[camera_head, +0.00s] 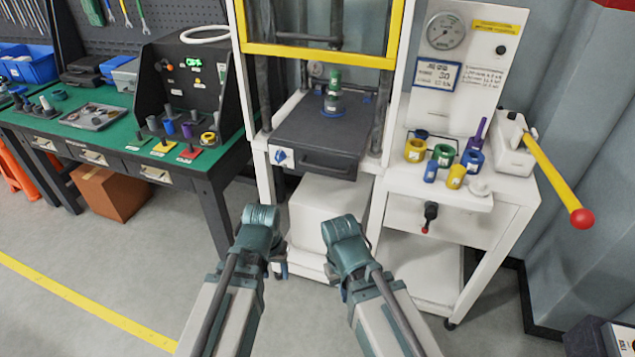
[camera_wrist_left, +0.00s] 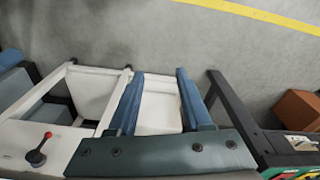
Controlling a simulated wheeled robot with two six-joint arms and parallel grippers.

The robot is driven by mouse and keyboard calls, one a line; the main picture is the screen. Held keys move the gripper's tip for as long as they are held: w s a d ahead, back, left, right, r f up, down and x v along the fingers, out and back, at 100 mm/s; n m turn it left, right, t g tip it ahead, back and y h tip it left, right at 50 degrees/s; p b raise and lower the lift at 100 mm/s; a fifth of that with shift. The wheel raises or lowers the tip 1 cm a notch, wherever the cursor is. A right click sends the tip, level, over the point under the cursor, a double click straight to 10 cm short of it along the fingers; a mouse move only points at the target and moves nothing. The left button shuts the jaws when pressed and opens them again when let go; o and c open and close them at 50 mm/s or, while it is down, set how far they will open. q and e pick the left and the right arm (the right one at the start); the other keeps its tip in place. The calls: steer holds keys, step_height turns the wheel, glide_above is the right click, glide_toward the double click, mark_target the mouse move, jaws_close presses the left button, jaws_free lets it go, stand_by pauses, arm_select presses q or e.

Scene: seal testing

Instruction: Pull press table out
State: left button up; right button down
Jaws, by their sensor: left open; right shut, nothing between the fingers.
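The press table (camera_head: 300,128) is a dark grey slab inside the white press frame, with a bar handle (camera_head: 327,166) on its front. A green-topped fitting (camera_head: 334,92) stands upright on it. My left gripper (camera_head: 281,268) is below and left of the handle, apart from it and mostly hidden by its own wrist. In the left wrist view its two blue fingers (camera_wrist_left: 158,84) are spread with nothing between them. My right gripper (camera_head: 332,272) is below the handle, also largely hidden behind its wrist, and touches nothing visible.
A yellow-edged guard (camera_head: 318,55) is raised above the table. At right stands a white side bench (camera_head: 400,180) with coloured rings and a red-knobbed yellow lever (camera_head: 556,178). A green workbench (camera_head: 110,145) is at left. Floor in front is clear.

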arm_select(q)
steer(key=w+f+n+t+h+b, duration=0.1)
steer(key=w+f+n+t+b, duration=0.1)
steer(key=w+f+b, duration=0.35)
steer(key=n+t+h+b, duration=0.1)
steer(key=n+t+h, duration=0.3)
steer(key=n+t, duration=0.85)
glide_toward(320, 169)
steer(key=shift+n+g, duration=0.35)
steer(key=b+x, duration=0.1)
steer(key=x, duration=0.4)
steer(key=b+x, duration=0.2)
steer(key=x, duration=0.4)
steer(key=shift+r, duration=0.25)
steer(key=shift+c, duration=0.2)
jaws_close()
steer(key=shift+a, duration=0.1)
